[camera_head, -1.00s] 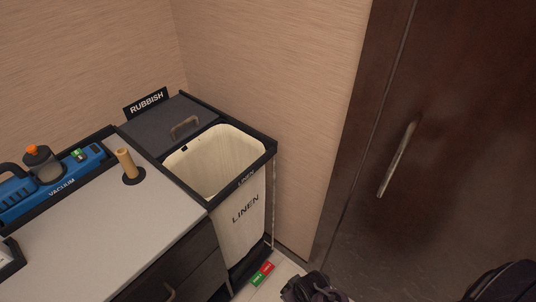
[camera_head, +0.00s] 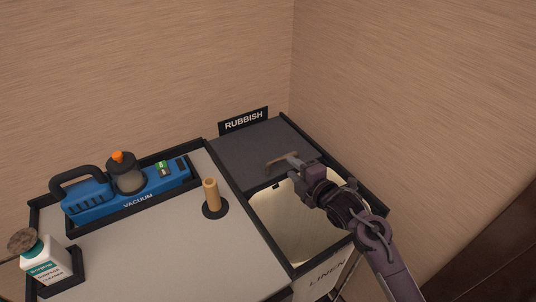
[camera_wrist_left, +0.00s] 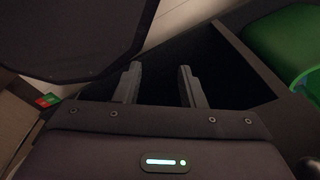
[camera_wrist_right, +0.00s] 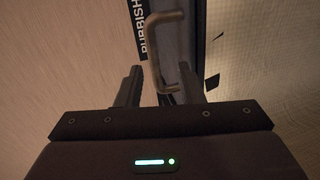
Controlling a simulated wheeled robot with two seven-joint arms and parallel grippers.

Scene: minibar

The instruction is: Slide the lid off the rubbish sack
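The sack under the lid is hidden. My right gripper (camera_head: 290,161) reaches over the linen sack to the handle. In the right wrist view the handle (camera_wrist_right: 164,55) stands just beyond and between the two parted fingers (camera_wrist_right: 160,80); I cannot tell whether they touch it. My left gripper (camera_wrist_left: 158,75) is open and empty, and does not show in the head view.
The open cream linen sack (camera_head: 285,222) sits in front of the lid. On the grey cart top (camera_head: 165,245) stand a wooden peg (camera_head: 211,194), a blue vacuum (camera_head: 92,200) and a white cleaner bottle (camera_head: 45,256). Walls close in behind and right.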

